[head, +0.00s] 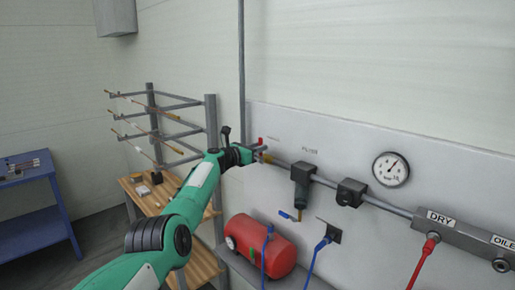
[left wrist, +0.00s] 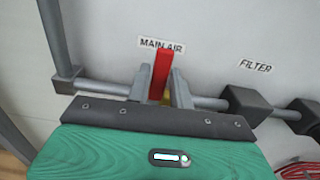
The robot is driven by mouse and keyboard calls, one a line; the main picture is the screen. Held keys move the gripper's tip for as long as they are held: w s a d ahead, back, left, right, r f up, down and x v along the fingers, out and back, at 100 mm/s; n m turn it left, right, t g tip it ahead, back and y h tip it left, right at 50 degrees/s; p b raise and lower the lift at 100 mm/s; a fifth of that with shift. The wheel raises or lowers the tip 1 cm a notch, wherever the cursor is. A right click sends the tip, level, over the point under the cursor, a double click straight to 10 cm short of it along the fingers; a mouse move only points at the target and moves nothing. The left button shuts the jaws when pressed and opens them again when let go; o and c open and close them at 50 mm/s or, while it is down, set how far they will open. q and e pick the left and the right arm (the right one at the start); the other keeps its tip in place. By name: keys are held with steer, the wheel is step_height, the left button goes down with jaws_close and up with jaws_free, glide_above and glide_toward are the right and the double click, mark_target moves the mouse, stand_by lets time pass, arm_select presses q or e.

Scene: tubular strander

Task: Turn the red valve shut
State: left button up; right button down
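The red valve handle (head: 260,141) is on the wall pipe at the left end of the panel. In the left wrist view the red handle (left wrist: 161,76) stands upright, across the pipe, under the MAIN AIR label. A bit of its yellow body shows below it. My left gripper (head: 256,152) is at the valve. In the left wrist view its two fingers (left wrist: 161,82) stand on either side of the handle. The handle is close to the left finger, and a narrow gap shows at the right finger. The right gripper is not in view.
Along the pipe to the right are a filter (head: 301,180), a dark block (head: 350,192), a gauge (head: 391,169) and the DRY manifold (head: 445,232). A red tank (head: 268,248) stands below. A wire rack (head: 152,125) and wooden table (head: 140,191) are at left.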

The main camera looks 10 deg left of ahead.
arm_select(q)
steer(key=shift+o, duration=1.3)
steer(key=shift+f, duration=0.1)
steer(key=shift+a, duration=0.1)
steer(key=b+v, duration=0.1)
steer(key=v, duration=1.2)
steer(key=shift+s+a, duration=0.25)
steer(key=shift+s, duration=0.1)
